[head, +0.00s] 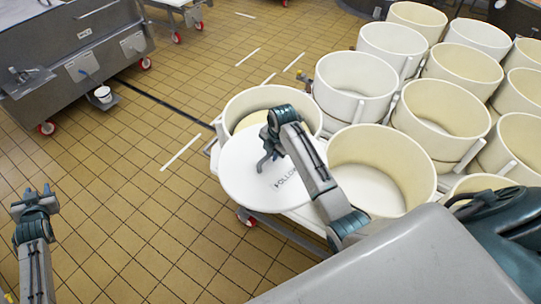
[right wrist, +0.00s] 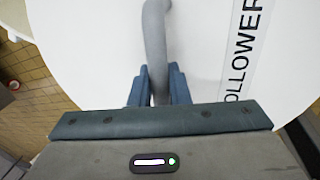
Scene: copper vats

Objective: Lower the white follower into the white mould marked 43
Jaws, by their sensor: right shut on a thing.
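The white follower (head: 240,180) is a round disc with a "FOLLOWER" label, seen in the head view at the near side of a white mould (head: 311,108). It covers part of that mould's opening, and its near-left edge sticks out past the rim. Whether it touches the rim I cannot tell. My right gripper (head: 268,150) is shut on the follower's grey handle, which shows between the fingers in the right wrist view (right wrist: 155,45). No number 43 is legible on any mould. My left gripper (head: 38,191) is open and empty at the far left, over the floor.
Several more white moulds stand close together on the right; the nearest open one (head: 382,150) is beside the follower. A steel vat (head: 60,70) on red-wheeled legs is at upper left.

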